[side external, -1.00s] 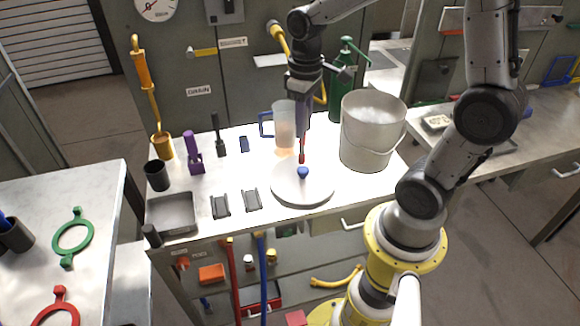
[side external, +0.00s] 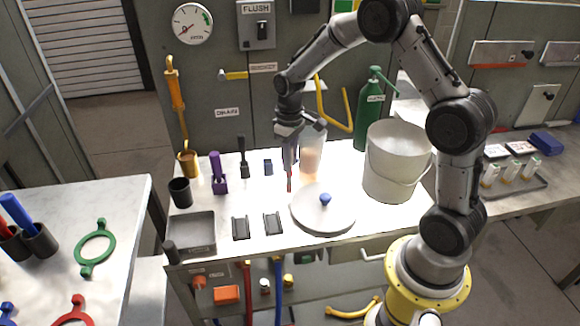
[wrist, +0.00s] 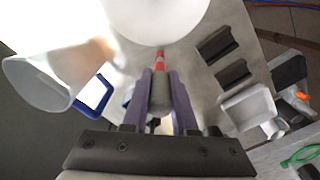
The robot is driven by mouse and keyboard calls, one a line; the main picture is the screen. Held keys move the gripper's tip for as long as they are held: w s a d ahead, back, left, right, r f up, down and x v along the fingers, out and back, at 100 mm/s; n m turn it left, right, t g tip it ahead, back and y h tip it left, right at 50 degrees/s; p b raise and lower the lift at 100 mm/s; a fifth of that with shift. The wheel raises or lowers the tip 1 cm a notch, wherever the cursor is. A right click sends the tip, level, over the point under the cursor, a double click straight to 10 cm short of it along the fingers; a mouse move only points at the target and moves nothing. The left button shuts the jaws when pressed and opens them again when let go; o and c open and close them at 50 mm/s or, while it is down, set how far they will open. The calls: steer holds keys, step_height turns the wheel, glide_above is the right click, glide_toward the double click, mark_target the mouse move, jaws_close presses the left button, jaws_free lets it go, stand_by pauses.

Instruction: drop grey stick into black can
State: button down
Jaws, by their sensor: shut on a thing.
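My gripper (side external: 289,160) is shut on the grey stick (wrist: 160,95), which has a red and white banded tip. The stick hangs roughly upright between the purple fingers, its red end (side external: 289,186) pointing down. In the side view it is above the bench, behind and left of the round lid. The lower end's exact height over the bench is hard to tell. The black can (side external: 180,192) stands upright at the bench's left, well left of my gripper. I cannot make the can out in the wrist view.
A lid with a blue knob (side external: 325,200) lies right of the stick.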

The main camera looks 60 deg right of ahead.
steer(key=shift+f, duration=1.25)
steer(key=shift+f, duration=0.1)
steer(key=c, duration=0.7)
jaws_free()
